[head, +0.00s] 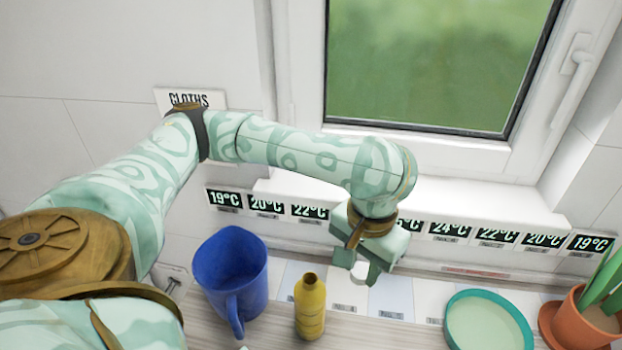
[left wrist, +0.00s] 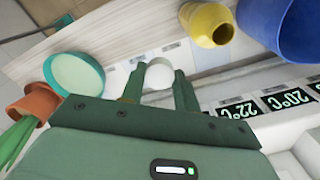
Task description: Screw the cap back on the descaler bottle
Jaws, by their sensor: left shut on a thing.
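The yellow descaler bottle (head: 310,308) stands upright on the counter, with its dark mouth open and no cap on it. It also shows in the left wrist view (left wrist: 204,20). My left gripper (head: 362,274) is to the right of the bottle and behind it, apart from it, with its fingers pointing down. It is shut on a white round cap (left wrist: 158,76), which sits between the two fingertips in the left wrist view. In the head view the fingers partly hide the cap. My right gripper is in neither view.
A blue jug (head: 231,270) stands just left of the bottle. A teal-rimmed dish (head: 450,307) and a potted plant (head: 565,318) are at the right. A row of temperature displays (head: 450,231) runs along the wall behind, under the window.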

